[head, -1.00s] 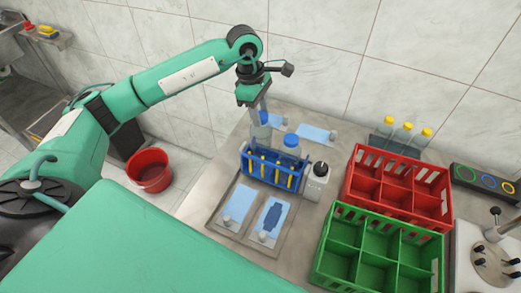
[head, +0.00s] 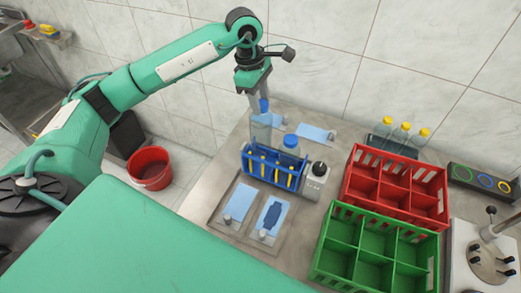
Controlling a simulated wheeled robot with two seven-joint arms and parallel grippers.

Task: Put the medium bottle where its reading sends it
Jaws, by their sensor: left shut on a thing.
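My left gripper (head: 259,103) points down behind the blue rack and is shut on a clear bottle with a blue cap (head: 261,129), near its cap. The bottle is about upright, its lower part partly hidden behind the rack; a gap below it is hard to judge. A second blue-capped clear bottle (head: 291,147) stands at the back of the rack. I cannot tell from size alone which one is the medium bottle. No reading is legible. My right gripper is not in view.
The blue rack (head: 273,170) holds yellow sticks. A white black-capped bottle (head: 316,181) stands beside it. Red crate (head: 397,186) and green crate (head: 376,247) have empty compartments. Yellow-capped bottles (head: 398,138), a ring-marked panel (head: 484,180) and a round-plated device (head: 491,262) lie right.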

